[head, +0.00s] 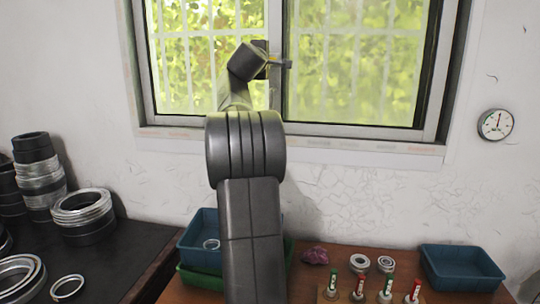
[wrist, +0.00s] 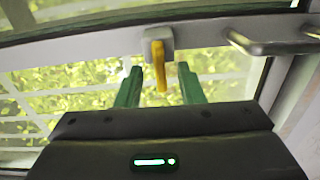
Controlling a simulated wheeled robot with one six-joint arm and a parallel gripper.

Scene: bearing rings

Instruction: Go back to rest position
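My gripper (wrist: 160,82) is raised in front of the window (head: 350,60). In the wrist view its two green fingers stand apart, with no object held between them. A yellow lever on a grey mount, the window latch (wrist: 158,62), hangs in line with the gap between the fingers. I cannot tell how far the lever is from the fingertips. In the head view my arm rises through the middle, and my gripper (head: 277,62) is small and partly hidden behind the wrist.
A metal handle (wrist: 275,42) is to the right of the latch. Below, a wooden table holds blue bins (head: 462,268), a purple cloth (head: 315,256), small bearings and several upright markers. Bearing rings (head: 84,213) are stacked on the dark bench at left. A gauge (head: 495,124) hangs on the wall.

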